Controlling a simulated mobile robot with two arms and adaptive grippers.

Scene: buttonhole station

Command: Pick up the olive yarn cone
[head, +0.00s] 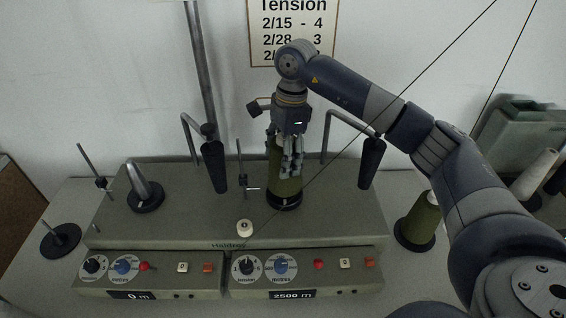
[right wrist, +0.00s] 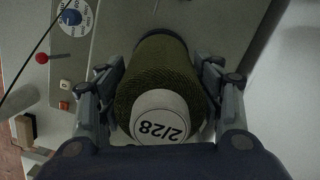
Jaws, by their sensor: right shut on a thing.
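The olive yarn cone (head: 287,186) stands upright on the black round base on the right side of the winding machine in the head view. My right gripper (head: 290,160) comes down over it from above and is shut on its upper part. In the right wrist view the cone (right wrist: 160,75) sits between the two fingers, its pale top (right wrist: 159,117) marked "2/28" facing the camera. The fingers touch its sides. The gripper hides part of the cone's top in the head view. My left gripper is not in view.
The grey-green winding machine (head: 130,218) has dials and buttons along its front. A second olive cone (head: 422,218) stands to its right, with a pale cone (head: 537,170) further back. Metal rods and black-tipped arms (head: 213,165) rise near the gripper.

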